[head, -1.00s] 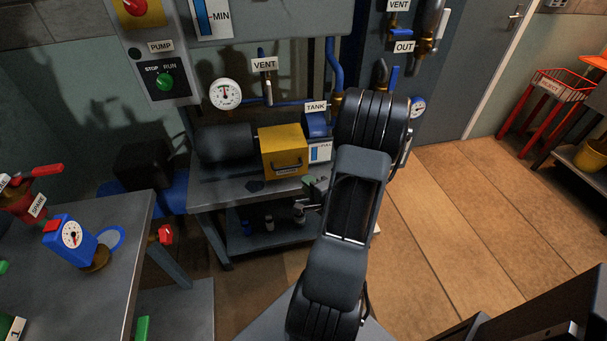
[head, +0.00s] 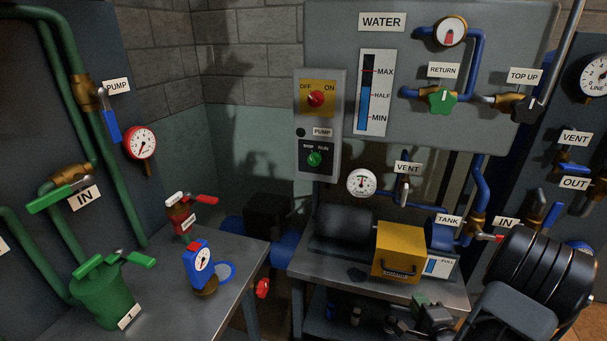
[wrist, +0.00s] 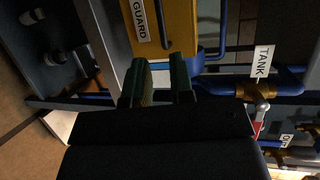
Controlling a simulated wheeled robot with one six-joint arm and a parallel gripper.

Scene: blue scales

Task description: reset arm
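My arm shows at the lower right of the head view, folded in front of the bench with the pump. My gripper (head: 432,316) is low beside the front edge of that bench, partly hidden among dark arm parts. In the wrist view my gripper (wrist: 160,78) shows two green-tipped fingers with a gap between them and nothing held. The yellow guard box (wrist: 165,25) lies just beyond the fingertips, and it also shows in the head view (head: 398,250).
The bench (head: 335,272) carries the pump and the guard. The TANK label (wrist: 263,62) and blue pipes are close on the right in the wrist view. A left table (head: 235,260) holds a blue gauge (head: 201,262) and a green canister (head: 103,300). The water panel (head: 500,60) stands behind.

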